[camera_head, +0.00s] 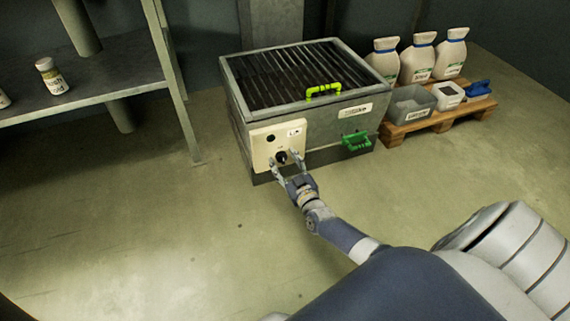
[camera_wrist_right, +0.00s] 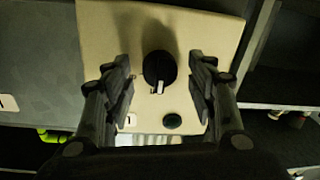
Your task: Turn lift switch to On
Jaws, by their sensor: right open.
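The lift switch is a black rotary knob (camera_head: 281,157) on a cream control panel (camera_head: 262,148) at the front left of a grey metal machine. In the right wrist view the knob (camera_wrist_right: 158,68) has a pale pointer mark at its lower edge. My right gripper (camera_head: 287,164) is at the panel with its fingers on either side of the knob. In the wrist view the right gripper (camera_wrist_right: 167,85) is open, with gaps between both fingers and the knob. My left gripper is not in view.
The grey machine (camera_head: 376,91) has a slatted top, a lime handle (camera_head: 324,89) and a green handle (camera_head: 356,141). A dark button (camera_wrist_right: 172,121) sits near the knob. A wooden pallet (camera_head: 400,132) with bottles stands right; a grey shelf (camera_head: 120,75) stands left. The floor between is clear.

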